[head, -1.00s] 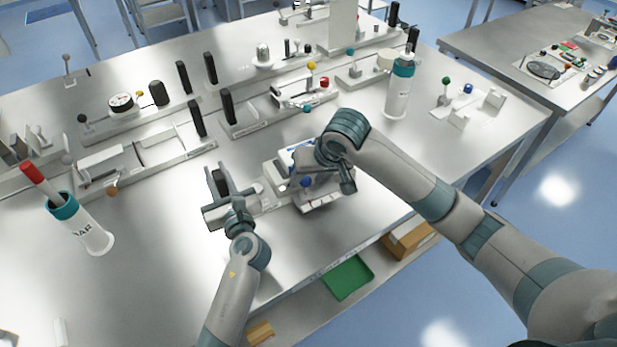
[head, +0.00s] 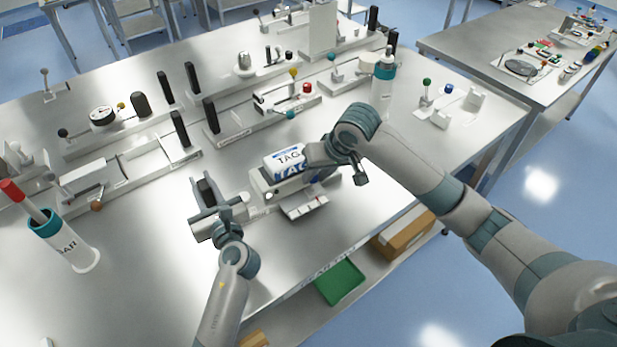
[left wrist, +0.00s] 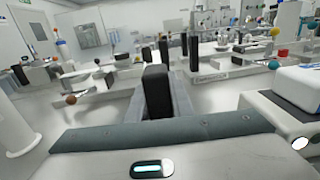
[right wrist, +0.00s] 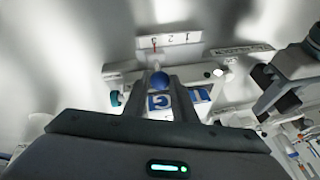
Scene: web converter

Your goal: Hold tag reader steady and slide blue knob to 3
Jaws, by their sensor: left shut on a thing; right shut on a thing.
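The tag reader (head: 288,166) is a white box with blue TAG lettering on the near bench. A black upright handle (head: 205,188) stands at its left. My left gripper (head: 207,196) is shut on this handle, which also shows between the fingers in the left wrist view (left wrist: 157,92). The blue knob (right wrist: 159,79) is at the fingertips of my right gripper (right wrist: 165,84), which is shut on it. A white scale plate (right wrist: 180,38) with numerals lies beyond; a red pointer is near its left end. In the head view my right gripper (head: 316,156) hides the knob.
A white holder with a red-topped stick (head: 70,245) stands at the left. Several other fixtures with knobs and black handles, such as the one with a red button (head: 307,88), line the bench behind. A green tray (head: 340,283) lies below.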

